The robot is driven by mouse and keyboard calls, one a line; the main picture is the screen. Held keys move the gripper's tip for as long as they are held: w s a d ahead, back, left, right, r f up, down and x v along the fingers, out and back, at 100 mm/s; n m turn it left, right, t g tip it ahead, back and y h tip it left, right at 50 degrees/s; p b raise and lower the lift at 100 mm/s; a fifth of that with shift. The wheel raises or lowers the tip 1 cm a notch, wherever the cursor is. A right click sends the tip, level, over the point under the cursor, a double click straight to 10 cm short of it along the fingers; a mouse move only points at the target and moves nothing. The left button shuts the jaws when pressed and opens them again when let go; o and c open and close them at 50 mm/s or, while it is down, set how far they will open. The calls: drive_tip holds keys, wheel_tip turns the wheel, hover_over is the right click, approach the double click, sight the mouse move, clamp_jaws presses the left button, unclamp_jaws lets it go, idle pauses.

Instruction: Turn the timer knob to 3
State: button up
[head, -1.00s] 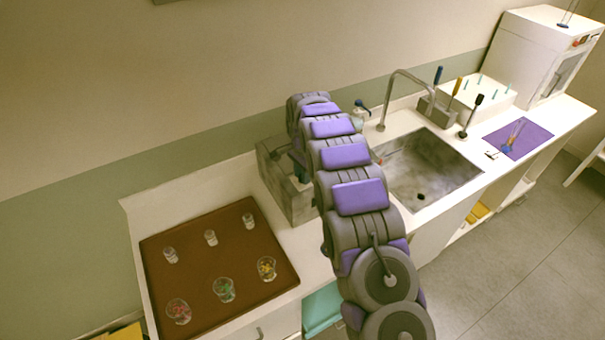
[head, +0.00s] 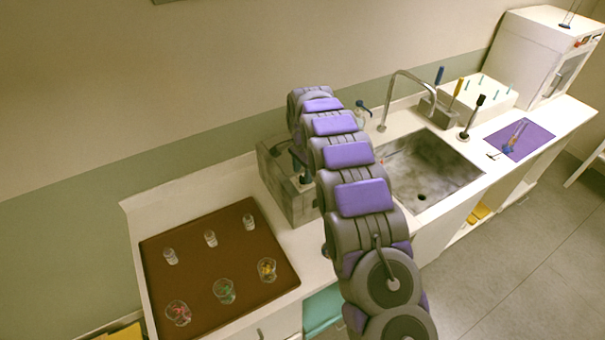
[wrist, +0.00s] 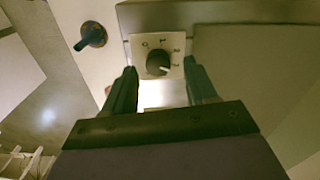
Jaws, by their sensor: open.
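The timer knob (wrist: 158,63) is a dark round knob on a white square dial plate (wrist: 146,42) with small marks around it, in the wrist view. A pale line on the knob seems to point to the lower right; the numbers are too small to read surely. My gripper (wrist: 160,68) is open, with one dark finger to each side of the knob. I cannot tell whether the fingers touch it.
A brown tray (head: 205,268) with several small glasses and cups lies on the left counter. A sink (head: 425,170) with a tall faucet (head: 390,95) is to the right. Beyond are a purple mat (head: 530,135) and a white cabinet (head: 530,50). A dark peg (wrist: 93,35) stands left of the dial.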

sight(303, 178)
wheel_tip(303, 178, up, 16)
drive_tip(key=shift+a+f, duration=0.15)
drive_tip(key=shift+f, duration=0.05)
idle(0.7)
drive_tip(key=s+d+r+n+g+b, duration=0.1)
drive_tip(key=s+d+r+n+b, duration=0.15)
drive_tip(key=s+d, duration=0.6)
drive_tip(key=s+d+r+n+b, duration=0.1)
drive_tip(key=s+d+n+b, duration=0.3)
drive_tip(key=s, duration=0.8)
drive_tip(key=s+d+f+n+b, duration=0.1)
drive_tip(key=s+f, duration=0.3)
drive_tip(key=s, duration=0.6)
drive_tip(key=s+d+f+n+b, duration=0.1)
drive_tip(key=s+d+f, duration=0.3)
drive_tip(key=s, duration=0.6)
drive_tip(key=s+d+f+n+b, duration=0.1)
drive_tip(key=s+f, duration=0.4)
drive_tip(key=s, duration=0.5)
drive_tip(key=shift+s+d+g+b, duration=0.15)
drive_tip(key=shift+d+g+b, duration=0.25)
drive_tip(key=shift+d+b, duration=0.3)
